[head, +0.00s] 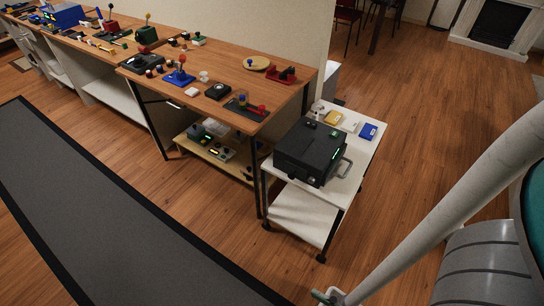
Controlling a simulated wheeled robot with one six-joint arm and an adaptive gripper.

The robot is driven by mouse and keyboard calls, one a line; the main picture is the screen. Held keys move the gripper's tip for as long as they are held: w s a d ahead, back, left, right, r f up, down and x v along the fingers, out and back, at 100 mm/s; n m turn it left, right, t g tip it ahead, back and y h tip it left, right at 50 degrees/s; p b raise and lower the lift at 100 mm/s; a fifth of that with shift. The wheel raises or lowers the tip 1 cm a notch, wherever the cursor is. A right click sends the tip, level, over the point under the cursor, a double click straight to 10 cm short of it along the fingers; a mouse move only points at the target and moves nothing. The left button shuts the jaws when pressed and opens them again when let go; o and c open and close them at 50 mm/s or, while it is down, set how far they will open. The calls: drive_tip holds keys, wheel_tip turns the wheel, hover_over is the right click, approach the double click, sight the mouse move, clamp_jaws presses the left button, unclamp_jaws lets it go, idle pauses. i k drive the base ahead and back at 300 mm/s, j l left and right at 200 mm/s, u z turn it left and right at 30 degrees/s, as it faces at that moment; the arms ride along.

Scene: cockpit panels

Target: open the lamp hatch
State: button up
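A black box-shaped device (309,152) with a small green light and a metal handle on its right side stands on a white cart. It may carry the lamp hatch, but I cannot make out a hatch or whether one is open. My pale arm link crosses the lower right, apart from the cart. My gripper cannot be made out in this view.
The white cart (300,215) has a lower shelf and wheels. Small yellow, white and blue boxes (368,131) lie behind the device. A wooden bench (215,110) with joysticks and knobs stands to the left. A grey mat (90,210) lies in front; the floor right of the cart is clear.

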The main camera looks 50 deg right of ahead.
sight(294, 171)
drive_tip(key=i+j+z, duration=0.6)
drive_tip(key=i+j, duration=0.25)
drive_tip(key=j, duration=0.1)
